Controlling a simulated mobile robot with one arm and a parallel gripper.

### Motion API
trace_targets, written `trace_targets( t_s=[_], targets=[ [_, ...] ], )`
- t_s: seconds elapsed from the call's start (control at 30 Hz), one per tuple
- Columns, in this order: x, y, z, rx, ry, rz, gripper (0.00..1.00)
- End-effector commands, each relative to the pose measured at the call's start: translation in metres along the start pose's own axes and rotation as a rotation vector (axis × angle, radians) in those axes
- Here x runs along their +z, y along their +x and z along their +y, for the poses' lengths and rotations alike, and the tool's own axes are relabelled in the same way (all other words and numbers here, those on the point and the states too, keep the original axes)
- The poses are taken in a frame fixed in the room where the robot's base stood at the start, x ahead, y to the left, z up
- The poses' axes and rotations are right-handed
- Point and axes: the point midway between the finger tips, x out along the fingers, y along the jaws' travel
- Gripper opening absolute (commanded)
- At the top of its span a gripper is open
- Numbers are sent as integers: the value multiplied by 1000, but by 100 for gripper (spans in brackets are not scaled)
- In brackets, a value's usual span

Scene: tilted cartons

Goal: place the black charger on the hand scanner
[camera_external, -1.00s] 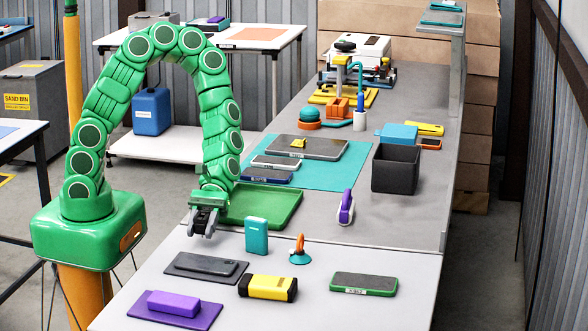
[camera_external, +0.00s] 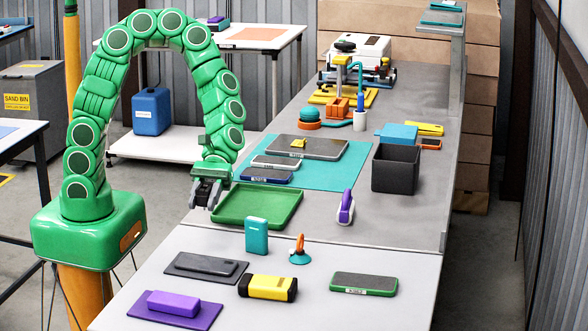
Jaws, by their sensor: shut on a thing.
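My gripper (camera_external: 207,197) points down over the left edge of the long table, beside the left corner of the green tray. It is shut on a small dark thing between its fingers. It may be the black charger, but it is too small and dark to tell. I cannot tell for sure which thing is the hand scanner. A purple and white upright device (camera_external: 345,207) stands right of the tray. A green slab with a dark top and a label (camera_external: 364,284) lies at the front right.
The green tray (camera_external: 257,222) is empty. Nearby are a teal box (camera_external: 257,235), an orange and teal piece (camera_external: 299,250), a yellow and black block (camera_external: 268,288), a dark block (camera_external: 206,265) and a purple block (camera_external: 173,303). A black open bin (camera_external: 396,172) stands farther right.

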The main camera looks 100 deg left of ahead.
Motion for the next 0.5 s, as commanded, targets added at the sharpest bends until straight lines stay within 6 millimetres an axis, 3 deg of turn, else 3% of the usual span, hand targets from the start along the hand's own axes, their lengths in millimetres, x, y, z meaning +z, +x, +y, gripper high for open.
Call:
trace_targets(
  t_s=[0.5],
  targets=[
    [64, 54, 52, -33, 20, 5, 7]
  ],
)
